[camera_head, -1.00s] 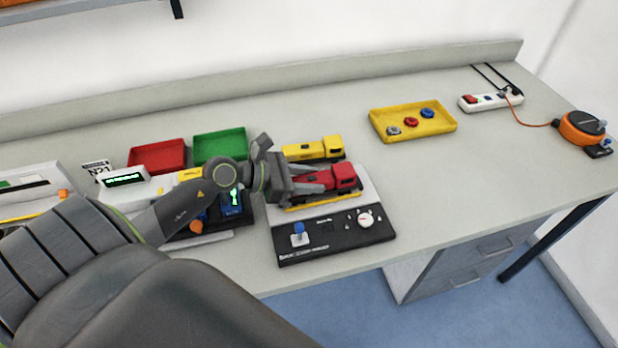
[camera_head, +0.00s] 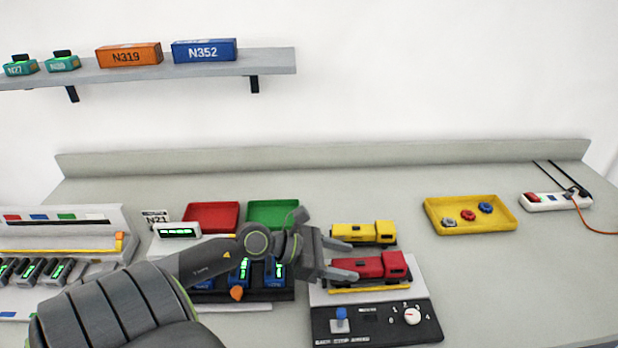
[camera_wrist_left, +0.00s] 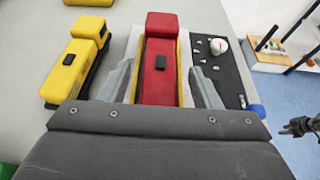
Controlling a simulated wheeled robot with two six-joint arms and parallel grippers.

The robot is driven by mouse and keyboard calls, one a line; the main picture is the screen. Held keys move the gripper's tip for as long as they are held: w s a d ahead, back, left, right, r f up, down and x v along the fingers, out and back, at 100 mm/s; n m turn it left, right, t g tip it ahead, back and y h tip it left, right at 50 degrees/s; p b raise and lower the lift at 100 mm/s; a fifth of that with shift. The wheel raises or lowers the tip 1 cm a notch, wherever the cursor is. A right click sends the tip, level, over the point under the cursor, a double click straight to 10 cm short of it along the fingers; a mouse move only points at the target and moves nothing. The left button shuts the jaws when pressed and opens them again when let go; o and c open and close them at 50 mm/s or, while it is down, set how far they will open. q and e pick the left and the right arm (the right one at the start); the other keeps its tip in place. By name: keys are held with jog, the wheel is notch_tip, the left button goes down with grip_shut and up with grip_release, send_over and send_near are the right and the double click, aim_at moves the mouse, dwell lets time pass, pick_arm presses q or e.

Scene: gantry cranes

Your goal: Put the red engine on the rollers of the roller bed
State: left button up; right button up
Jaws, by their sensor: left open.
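The red engine (camera_head: 383,267) stands upright on the roller bed (camera_head: 375,312), lined up between its yellow side rails. Its wheels and the rollers are hidden. My left gripper (camera_head: 342,259) is open at the engine's left end. In the left wrist view the open left gripper (camera_wrist_left: 160,80) has one finger on each side of the red engine (camera_wrist_left: 158,72), with a gap visible on both sides. A dark shape that looks like my right gripper (camera_wrist_left: 298,127) shows small at the right edge of that view; its jaws cannot be made out.
A yellow engine (camera_head: 362,233) stands just behind the roller bed, close to my left gripper. Red (camera_head: 211,216) and green (camera_head: 272,213) trays stand at the back left. A yellow tray (camera_head: 470,229) with small parts and a power strip (camera_head: 555,201) are at right. Bench between is clear.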

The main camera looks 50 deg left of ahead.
pick_arm(q)
jog(key=v, duration=0.3)
jog(key=shift+s+a+r, duration=0.1)
jog(key=shift+s+a, duration=0.1)
jog(key=shift+s, duration=0.05)
jog(key=shift+v, duration=1.3)
jog(key=shift+s+a+r+p, duration=0.1)
jog(key=shift+s+r+p, duration=0.05)
jog(key=shift+r+p, duration=0.15)
jog(key=shift+p+v, duration=0.6)
jog(key=shift+v, duration=0.2)
jog(key=shift+a+f, duration=0.1)
